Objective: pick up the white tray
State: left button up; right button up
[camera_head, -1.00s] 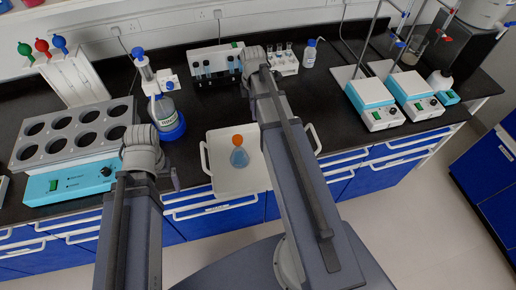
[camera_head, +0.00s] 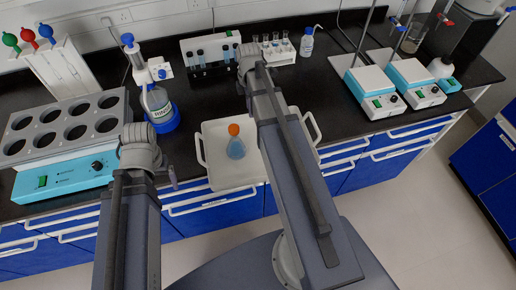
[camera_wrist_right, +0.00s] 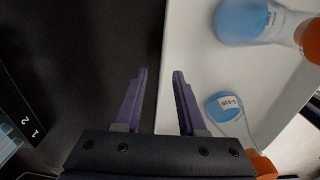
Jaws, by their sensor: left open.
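The white tray (camera_head: 213,170) lies on the black bench near its front edge, with a handle at each end. A flask (camera_head: 236,148) of blue liquid with an orange cap stands in it; my right arm hides part of the tray. The right wrist view shows two such flasks, one large (camera_wrist_right: 243,20) and one smaller (camera_wrist_right: 222,107), on the tray (camera_wrist_right: 190,45). My right gripper (camera_wrist_right: 160,72) is open, and the tray's edge shows between its purple fingertips; I cannot tell whether they touch it. My left gripper (camera_head: 172,178) is open left of the tray, mostly hidden by its arm.
Two hotplates (camera_head: 372,80) are at the right. Bare bench lies between tray and hotplates.

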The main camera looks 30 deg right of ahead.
notch_tip(320, 180, down, 4)
jog(key=b, duration=0.3)
jog(key=shift+a, duration=0.1)
jog(key=shift+r, duration=0.1)
jog(key=shift+s, duration=0.1)
jog(key=shift+c, duration=0.2)
grip_shut()
dwell(0.8)
